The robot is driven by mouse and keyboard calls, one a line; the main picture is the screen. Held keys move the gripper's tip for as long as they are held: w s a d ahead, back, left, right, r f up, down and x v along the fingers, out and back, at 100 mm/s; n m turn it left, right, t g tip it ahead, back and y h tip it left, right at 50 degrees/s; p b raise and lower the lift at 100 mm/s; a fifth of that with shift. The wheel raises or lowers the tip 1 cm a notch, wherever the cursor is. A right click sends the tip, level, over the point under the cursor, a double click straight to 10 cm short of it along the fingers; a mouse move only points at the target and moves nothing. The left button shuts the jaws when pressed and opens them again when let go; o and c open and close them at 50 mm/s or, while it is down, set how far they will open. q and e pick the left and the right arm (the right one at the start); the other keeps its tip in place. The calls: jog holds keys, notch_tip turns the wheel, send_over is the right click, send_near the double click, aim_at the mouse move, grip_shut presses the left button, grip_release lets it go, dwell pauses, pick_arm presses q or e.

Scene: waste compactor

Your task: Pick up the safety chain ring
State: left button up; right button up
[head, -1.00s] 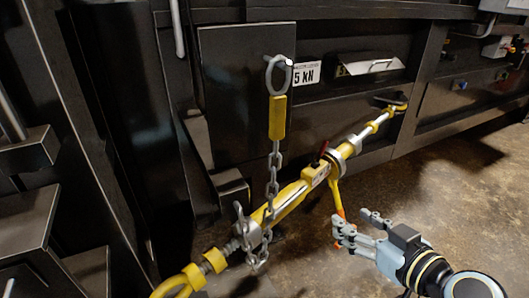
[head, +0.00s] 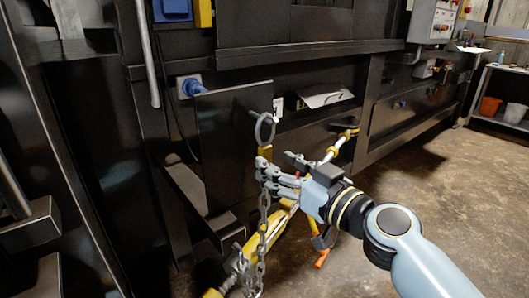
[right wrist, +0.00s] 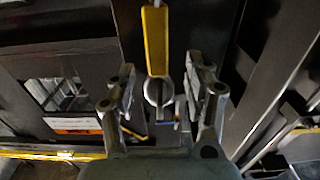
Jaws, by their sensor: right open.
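The safety chain ring (head: 265,130) is a grey metal loop at the top of the hanging chain (head: 263,225). A yellow piece (right wrist: 155,40) joins the ring to the chain; my gripper partly covers it in the head view. My right gripper (head: 274,165) is open, just below the ring and in front of the yellow piece. In the right wrist view the ring (right wrist: 158,92) appears between the two open fingers (right wrist: 160,72), touching neither visibly; its depth between them I cannot tell. My left gripper is not in view.
The chain's lower end hangs by a yellow, slanted turnbuckle-like bar (head: 271,240), partly hidden behind my right arm. A dark panel (head: 232,150) stands just behind the ring. The brown floor (head: 440,170) at right is clear. Buckets (head: 489,106) stand on a shelf far right.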

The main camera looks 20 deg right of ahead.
aim_at(269, 157)
jog(key=p+x, duration=0.1)
jog(key=x, duration=0.4)
jog(key=shift+d, duration=0.15)
grip_shut()
